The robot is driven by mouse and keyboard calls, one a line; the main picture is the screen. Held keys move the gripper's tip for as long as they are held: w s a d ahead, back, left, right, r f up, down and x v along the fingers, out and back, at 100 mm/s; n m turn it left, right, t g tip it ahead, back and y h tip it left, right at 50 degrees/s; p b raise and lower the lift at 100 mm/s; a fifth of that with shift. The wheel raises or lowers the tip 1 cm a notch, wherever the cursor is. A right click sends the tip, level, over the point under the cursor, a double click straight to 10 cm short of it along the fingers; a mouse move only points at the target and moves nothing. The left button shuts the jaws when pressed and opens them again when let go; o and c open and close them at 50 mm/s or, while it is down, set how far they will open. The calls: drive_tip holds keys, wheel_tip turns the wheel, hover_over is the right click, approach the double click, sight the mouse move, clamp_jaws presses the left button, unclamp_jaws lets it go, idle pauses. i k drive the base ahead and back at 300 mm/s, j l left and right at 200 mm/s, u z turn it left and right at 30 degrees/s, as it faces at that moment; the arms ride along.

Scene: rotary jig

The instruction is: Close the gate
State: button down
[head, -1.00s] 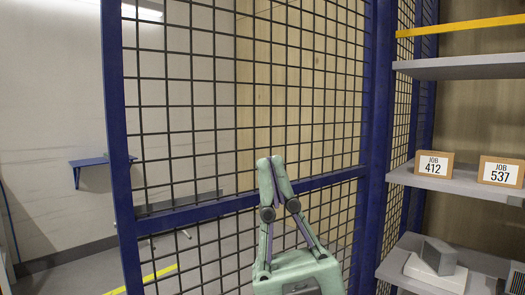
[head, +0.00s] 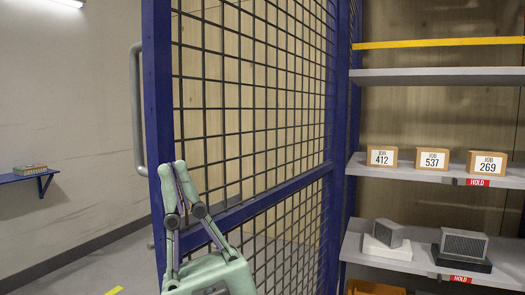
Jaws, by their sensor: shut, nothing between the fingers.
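The gate (head: 158,110) is a blue-framed panel of dark wire mesh, standing at an angle to my view with its right side by a blue post (head: 343,120) near the shelves. A grey bar handle (head: 136,110) shows beyond its left edge. My gripper (head: 180,164) is pale green, shut and empty, with fingers pointing up. In the picture its tips overlap the gate's left upright, just above the middle rail (head: 255,193). I cannot tell whether they touch the frame. The gripper hides part of the gate's lower left.
Grey shelves (head: 440,76) on the right hold cardboard job boxes (head: 433,158) and grey blocks on bases (head: 463,244). A small blue wall shelf (head: 38,174) holds a stacked item at the left. Floor left of the gate looks clear, with a yellow mark (head: 114,291).

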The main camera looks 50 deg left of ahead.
sight(155, 46)
drive_tip(key=k+j, duration=0.15)
drive_tip(key=j, duration=0.2)
drive_tip(key=k+j, duration=0.15)
drive_tip(key=j, duration=0.25)
drive_tip(key=k+j+z, duration=0.1)
drive_tip(key=j, duration=0.25)
drive_tip(key=k+j+z, duration=0.1)
drive_tip(key=j, duration=1.15)
drive_tip(key=i+j, duration=0.1)
drive_tip(key=j, duration=0.4)
drive_tip(key=i+j, duration=0.1)
drive_tip(key=j, duration=0.4)
drive_tip(key=k+j+z, duration=0.65)
drive_tip(key=z, duration=0.2)
